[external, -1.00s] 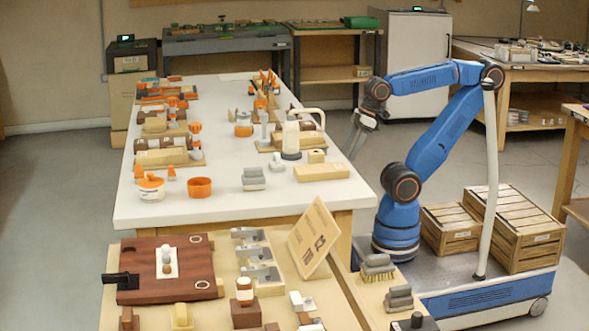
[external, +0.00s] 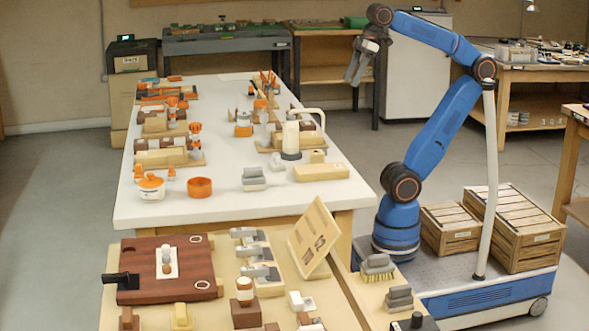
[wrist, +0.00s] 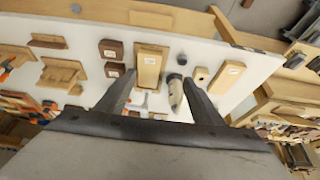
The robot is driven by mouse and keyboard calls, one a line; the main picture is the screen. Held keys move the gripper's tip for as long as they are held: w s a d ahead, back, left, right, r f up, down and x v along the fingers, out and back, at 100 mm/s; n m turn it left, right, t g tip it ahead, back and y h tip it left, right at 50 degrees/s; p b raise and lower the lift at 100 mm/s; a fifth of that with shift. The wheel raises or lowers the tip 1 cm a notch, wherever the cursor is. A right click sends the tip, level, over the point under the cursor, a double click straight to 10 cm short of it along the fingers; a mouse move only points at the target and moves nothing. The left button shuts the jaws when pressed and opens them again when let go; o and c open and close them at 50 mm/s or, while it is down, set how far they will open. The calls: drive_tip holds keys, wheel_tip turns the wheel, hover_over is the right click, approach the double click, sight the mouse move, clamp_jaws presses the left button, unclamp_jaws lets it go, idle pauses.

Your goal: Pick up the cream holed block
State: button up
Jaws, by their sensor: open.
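The cream holed block (external: 317,156) is a small light block on the white table, near its right edge, behind a longer cream block (external: 321,172). In the wrist view, a small cream block with a dark hole (wrist: 201,75) lies to the right of the gap between my fingers, beside a pale bottle-like thing. My gripper (external: 355,77) is open and empty, raised high beyond the table's right edge. In the wrist view its two fingers (wrist: 159,78) are spread apart, with the table well below them.
A cream and grey bottle-like thing (external: 291,140) and a white curved-handle piece stand close to the block. A grey stacked piece (external: 253,178) and an orange ring (external: 200,187) lie to the left. The white table (external: 235,205) is bare at its front.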

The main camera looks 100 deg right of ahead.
drive_tip(key=w+a+r+n+g, duration=0.2)
drive_tip(key=w+a+n, duration=0.4)
drive_tip(key=w+n, duration=0.25)
drive_tip(key=n+g, duration=0.3)
drive_tip(key=n, duration=0.6)
hover_over(316, 158)
drive_tip(key=d, duration=0.3)
drive_tip(key=f, duration=1.2)
drive_tip(key=s+f, duration=0.1)
drive_tip(key=f, duration=0.5)
drive_tip(key=shift+a, duration=0.1)
drive_tip(key=shift+w+a+f, duration=0.1)
drive_tip(key=shift+f, duration=1.3)
drive_tip(key=shift+w+a+f, duration=0.1)
drive_tip(key=shift+f, duration=1.25)
drive_tip(key=c, duration=1.1)
